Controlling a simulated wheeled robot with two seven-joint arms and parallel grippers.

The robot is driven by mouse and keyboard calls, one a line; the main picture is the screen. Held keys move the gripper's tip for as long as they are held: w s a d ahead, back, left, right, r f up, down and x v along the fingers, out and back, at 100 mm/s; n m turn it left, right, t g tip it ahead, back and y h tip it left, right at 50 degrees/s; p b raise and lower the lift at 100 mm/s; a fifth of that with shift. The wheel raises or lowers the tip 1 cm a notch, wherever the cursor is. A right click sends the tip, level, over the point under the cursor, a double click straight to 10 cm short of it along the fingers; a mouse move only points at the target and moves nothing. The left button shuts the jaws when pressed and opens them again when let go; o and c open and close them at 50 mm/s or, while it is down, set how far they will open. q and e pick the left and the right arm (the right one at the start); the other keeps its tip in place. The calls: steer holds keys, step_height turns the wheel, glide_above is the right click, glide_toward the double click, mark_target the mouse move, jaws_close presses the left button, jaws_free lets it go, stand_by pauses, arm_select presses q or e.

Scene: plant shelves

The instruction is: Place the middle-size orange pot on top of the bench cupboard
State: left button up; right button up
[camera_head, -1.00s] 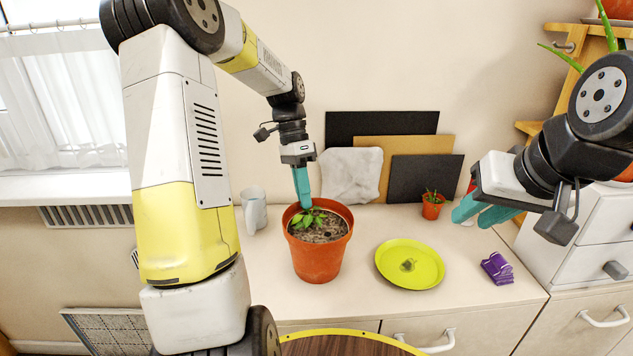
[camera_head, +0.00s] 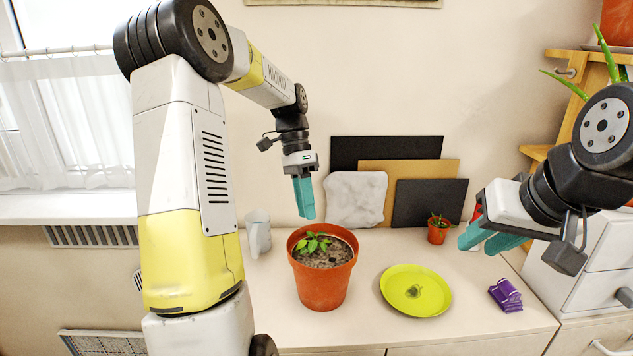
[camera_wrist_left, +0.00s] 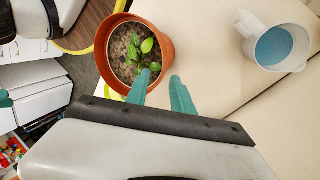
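The orange pot (camera_head: 322,284) with soil and a small green plant stands upright on the pale bench cupboard (camera_head: 275,318). It looks mid-sized beside the tiny orange pot (camera_head: 437,231) at the back. My left gripper (camera_head: 305,198) is above and behind the pot, apart from it. In the left wrist view my left gripper (camera_wrist_left: 160,92) has its two teal fingers spread with nothing between them, and the pot (camera_wrist_left: 106,38) lies beyond the fingertips. My right gripper (camera_head: 484,238) hangs at the right over the bench, its two fingers a little apart and empty.
A lime-green saucer (camera_head: 440,298) lies right of the pot, with purple folded items (camera_head: 505,295) beyond it. A pale mug (camera_head: 258,238) stands at the left. Dark, tan and marbled boards (camera_head: 355,198) lean on the back wall. White drawers (camera_head: 600,245) stand at the right.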

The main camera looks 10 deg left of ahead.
arm_select(q)
steer(key=v, duration=0.8)
steer(key=s+d+n+t, duration=0.3)
steer(key=s+n+t, duration=0.2)
steer(key=s, duration=0.5)
steer(key=s+d+r+n+t, duration=0.1)
steer(key=s+n+t, duration=0.3)
steer(key=s, duration=0.6)
steer(key=shift+s+d+r+n+t+y, duration=0.3)
steer(key=shift+d+n+t, duration=0.1)
steer(key=shift+d, duration=0.5)
